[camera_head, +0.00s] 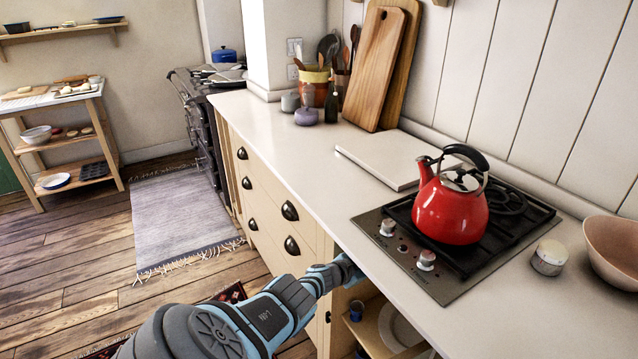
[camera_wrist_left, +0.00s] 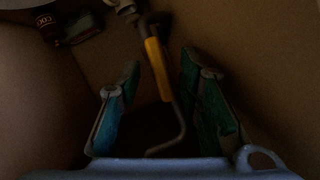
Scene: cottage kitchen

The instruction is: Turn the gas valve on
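In the left wrist view, a yellow lever (camera_wrist_left: 154,62), which looks like the gas valve's handle, shows in the dim cupboard. It runs almost along the picture's vertical, below a pale metal fitting (camera_wrist_left: 124,7). A thin dark bent pipe (camera_wrist_left: 182,125) runs near it. My left gripper (camera_wrist_left: 159,68) is open, one finger on each side of the lever, with visible gaps. I cannot tell the depth between fingertips and lever. In the head view my left arm reaches under the counter and the gripper is hidden. My right gripper is not in view.
The cupboard holds a dark labelled bottle (camera_wrist_left: 48,28) at upper left and plates (camera_head: 398,325) on a shelf. Above, the counter (camera_head: 300,150) carries a stove (camera_head: 462,275) with a red kettle (camera_head: 450,212). Drawers (camera_head: 268,215) stand left of the opening.

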